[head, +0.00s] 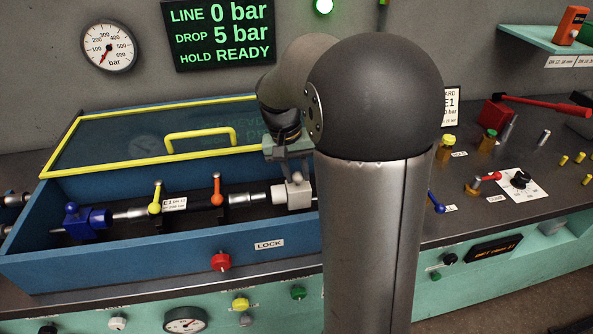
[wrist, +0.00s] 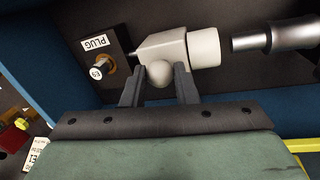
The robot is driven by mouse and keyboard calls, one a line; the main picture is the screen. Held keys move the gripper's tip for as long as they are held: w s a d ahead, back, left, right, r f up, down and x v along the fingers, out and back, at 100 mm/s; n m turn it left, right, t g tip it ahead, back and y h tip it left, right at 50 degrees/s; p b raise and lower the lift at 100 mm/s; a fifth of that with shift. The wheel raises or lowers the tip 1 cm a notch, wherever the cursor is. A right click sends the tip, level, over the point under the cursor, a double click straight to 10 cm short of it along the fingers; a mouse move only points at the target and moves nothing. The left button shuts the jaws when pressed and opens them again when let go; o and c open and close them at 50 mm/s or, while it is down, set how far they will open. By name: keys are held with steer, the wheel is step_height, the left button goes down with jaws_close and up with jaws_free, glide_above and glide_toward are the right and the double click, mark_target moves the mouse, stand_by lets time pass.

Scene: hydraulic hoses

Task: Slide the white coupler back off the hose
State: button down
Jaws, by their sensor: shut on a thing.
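The white coupler (head: 293,195) sits in the right part of the blue trough, partly hidden behind my arm. It also shows in the wrist view (wrist: 203,47), with a round white knob (wrist: 160,75) on its side. My gripper (wrist: 157,82) is shut on this knob, one dark finger on each side. The hose (head: 245,198) has a bare silver end (wrist: 248,42) that points at the coupler's open mouth. A small dark gap shows between the coupler and the hose end, in line with each other.
A dark plate with a PLUG label (wrist: 94,44) and a round plug (wrist: 97,71) stands left of the coupler in the wrist view. The yellow-edged lid (head: 150,160) is behind the trough (head: 150,255). Yellow (head: 155,198) and orange (head: 217,190) levers stand over the hose.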

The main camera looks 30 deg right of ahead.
mark_target(285, 185)
steer(key=c, duration=1.1)
jaws_free()
steer(key=shift+d, duration=0.35)
steer(key=shift+c, duration=0.2)
steer(key=shift+a, duration=0.1)
steer(key=shift+r, duration=0.1)
steer(key=shift+r, duration=0.2)
steer(key=w+a+r, duration=0.1)
steer(key=a+r, duration=0.2)
steer(key=r, duration=1.3)
steer(key=shift+w+r+p, duration=0.2)
steer(key=shift+r+p, duration=0.1)
steer(key=shift+p, duration=0.05)
